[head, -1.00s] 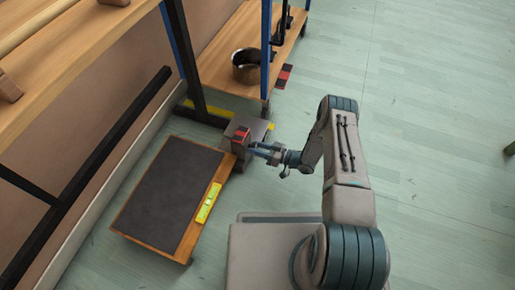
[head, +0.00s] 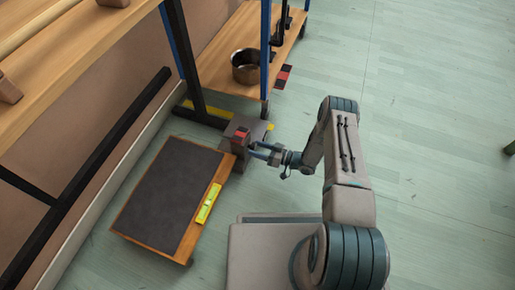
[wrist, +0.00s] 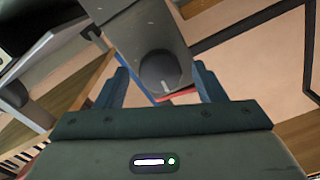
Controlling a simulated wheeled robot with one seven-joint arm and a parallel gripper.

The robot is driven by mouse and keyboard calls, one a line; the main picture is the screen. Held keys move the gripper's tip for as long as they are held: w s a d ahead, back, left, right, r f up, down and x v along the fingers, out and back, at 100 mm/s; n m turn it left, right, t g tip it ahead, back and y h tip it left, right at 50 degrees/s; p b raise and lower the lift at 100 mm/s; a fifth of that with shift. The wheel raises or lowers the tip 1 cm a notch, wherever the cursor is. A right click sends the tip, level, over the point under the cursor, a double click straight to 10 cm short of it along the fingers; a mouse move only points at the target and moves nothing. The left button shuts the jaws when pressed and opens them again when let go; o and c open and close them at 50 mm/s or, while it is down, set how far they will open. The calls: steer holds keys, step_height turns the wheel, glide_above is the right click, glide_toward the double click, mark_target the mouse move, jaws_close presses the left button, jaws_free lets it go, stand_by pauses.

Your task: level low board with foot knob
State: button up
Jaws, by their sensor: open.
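The low board (head: 165,190) has a dark top and a wooden rim and sits near the floor at the left in the head view. A yellow-green level (head: 208,204) lies on its right edge. A grey block with a red and black piece (head: 240,134) stands at the board's far right corner. My gripper (head: 255,151) is beside this block. In the wrist view my gripper (wrist: 160,88) is open, with a round dark knob (wrist: 161,70) bearing a light mark between or just beyond its fingers. Whether the fingers touch the knob cannot be told.
A wooden shelf (head: 60,65) with blue and black posts stands at the left and back. A metal pot (head: 246,67) sits on a lower shelf. Yellow strips (head: 207,117) mark the floor by the post.

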steer(key=p+v, duration=0.3)
steer(key=v, duration=1)
steer(key=shift+d, duration=0.2)
